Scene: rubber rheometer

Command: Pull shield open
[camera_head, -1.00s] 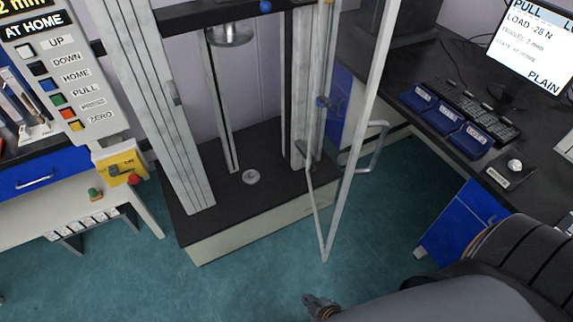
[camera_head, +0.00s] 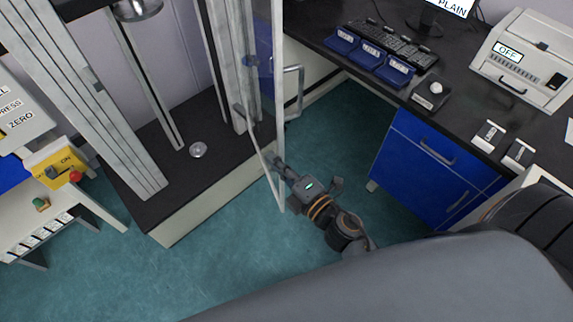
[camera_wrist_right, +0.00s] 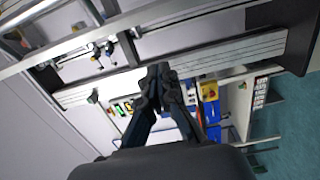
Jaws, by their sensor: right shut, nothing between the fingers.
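The shield (camera_head: 264,95) is a clear panel in a pale frame, attached along the right column of the test machine. It stands swung outward, at an angle to the front of the frame. Its pale loop handle (camera_head: 299,92) is on the panel's right side. My right gripper (camera_head: 274,160) is at the shield's lower free edge, below the handle and apart from it. Its fingertips overlap the edge in the picture; I cannot tell whether they touch. In the right wrist view the fingers (camera_wrist_right: 158,72) are shut with nothing between them. My left gripper is not in view.
The test machine's black base (camera_head: 215,145) is left of the shield. A black bench (camera_head: 455,110) with blue trays (camera_head: 394,71) and a blue cabinet (camera_head: 425,160) stands right. Green floor (camera_head: 335,125) is clear between them. A yellow switch box (camera_head: 55,165) is far left.

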